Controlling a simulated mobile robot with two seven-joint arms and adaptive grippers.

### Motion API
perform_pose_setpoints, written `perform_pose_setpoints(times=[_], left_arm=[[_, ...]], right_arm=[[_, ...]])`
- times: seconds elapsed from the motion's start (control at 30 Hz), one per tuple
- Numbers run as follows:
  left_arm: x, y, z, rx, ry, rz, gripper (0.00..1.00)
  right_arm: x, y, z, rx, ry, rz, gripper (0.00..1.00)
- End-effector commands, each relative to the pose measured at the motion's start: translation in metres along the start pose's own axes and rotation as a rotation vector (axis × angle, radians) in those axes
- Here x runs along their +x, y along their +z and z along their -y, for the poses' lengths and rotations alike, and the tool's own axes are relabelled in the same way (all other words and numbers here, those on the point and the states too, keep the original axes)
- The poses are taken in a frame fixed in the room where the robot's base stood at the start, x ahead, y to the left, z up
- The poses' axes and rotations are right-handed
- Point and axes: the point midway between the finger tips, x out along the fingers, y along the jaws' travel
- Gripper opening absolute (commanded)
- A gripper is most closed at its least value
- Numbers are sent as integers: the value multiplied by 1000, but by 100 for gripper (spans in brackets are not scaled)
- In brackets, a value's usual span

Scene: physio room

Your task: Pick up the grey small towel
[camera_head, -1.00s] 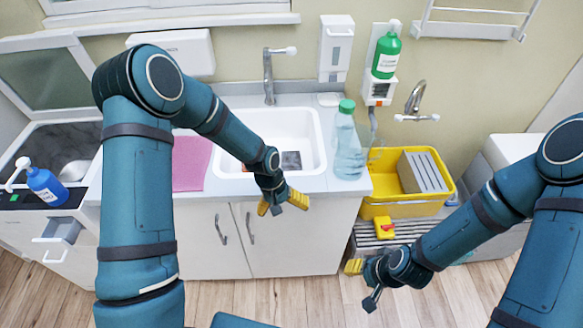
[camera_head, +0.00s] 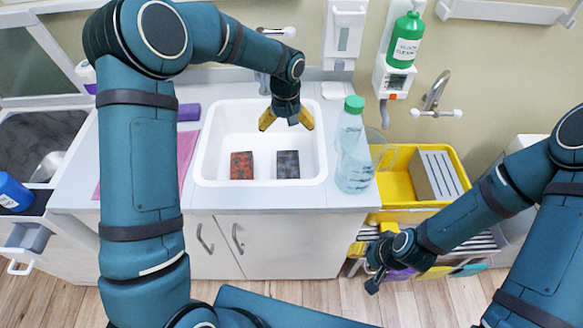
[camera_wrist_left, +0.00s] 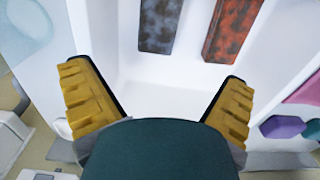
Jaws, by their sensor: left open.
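The grey small towel (camera_head: 288,165) looks like a mottled dark-grey folded block. It lies in the white sink (camera_head: 222,135), to the right of a similar red-and-dark block (camera_head: 241,166). My left gripper (camera_head: 287,122) is open and empty over the back of the sink, apart from the towel. In the left wrist view, the grey towel (camera_wrist_left: 160,22) and the red block (camera_wrist_left: 233,30) lie at the top, beyond the spread yellow fingers (camera_wrist_left: 157,72). My right gripper (camera_head: 373,275) hangs at lower right in front of the bench; its jaws are unclear.
A clear bottle with a green cap (camera_head: 354,150) stands at the sink's right edge, with a clear jug (camera_head: 382,150) beside it. A yellow crate (camera_head: 400,190) is farther right. A pink mat (camera_head: 186,160) and purple roll (camera_head: 188,112) lie left. The tap is behind my left arm.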

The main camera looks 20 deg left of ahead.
Motion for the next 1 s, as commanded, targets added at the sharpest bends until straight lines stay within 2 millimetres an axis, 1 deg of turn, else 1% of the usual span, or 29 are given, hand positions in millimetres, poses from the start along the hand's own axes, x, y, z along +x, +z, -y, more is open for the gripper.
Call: perform_pose_setpoints(times=[0.03, 0.1, 0.2, 0.3, 0.47, 0.7, 0.8, 0.9, 1.0], left_arm=[[16, 0, 0, 0, 1, -1, 100], [26, 0, 0, 0, 1, -1, 100], [40, 0, 0, 0, 1, -1, 100], [47, 0, 0, 0, 1, -1, 100], [59, 0, 0, 0, 0, 1, 100], [104, 1, 0, 0, 0, 3, 100], [119, 0, 0, 0, 1, 1, 100], [129, 0, 0, 0, 1, 0, 100], [133, 0, 0, 0, 1, -1, 100]], right_arm=[[15, 4, -6, -2, 0, 7, 47], [25, 8, -9, -5, -1, 13, 47], [37, 12, -14, -8, -1, 20, 47], [44, 14, -16, -10, -2, 24, 47], [47, 15, -17, -11, -2, 27, 47], [55, 14, -20, -11, -2, 22, 47], [57, 14, -21, -11, -2, 21, 47], [59, 14, -22, -11, -1, 20, 47], [60, 14, -22, -11, -1, 19, 47]])
